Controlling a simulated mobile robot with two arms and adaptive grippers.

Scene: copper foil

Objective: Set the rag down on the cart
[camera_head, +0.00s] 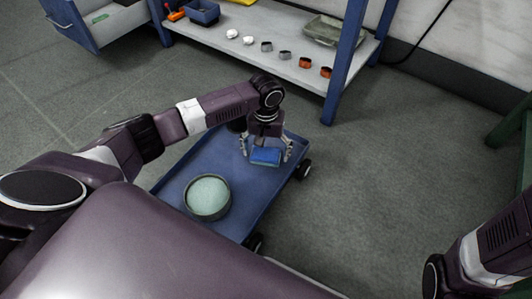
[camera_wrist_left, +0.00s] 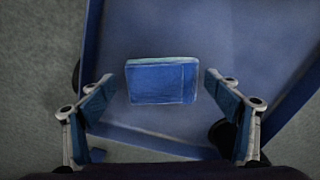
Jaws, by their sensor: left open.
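The rag (camera_head: 265,157) is a small blue folded block with a paler edge. It lies on the blue cart (camera_head: 178,183) near the cart's far right end, and it also shows in the left wrist view (camera_wrist_left: 161,82). My left gripper (camera_head: 266,155) is right above the rag with its fingers spread on both sides. In the left wrist view the open fingers (camera_wrist_left: 160,100) stand apart from the rag, with a gap on each side. The right arm shows at the lower right of the head view, but its gripper is out of frame.
A round bowl (camera_head: 207,197) with pale green contents stands on the cart's near part. A dark round item (camera_head: 237,125) is partly hidden behind my arm. A blue-framed bench (camera_head: 290,50) with several small rings stands behind. The floor right of the cart is clear.

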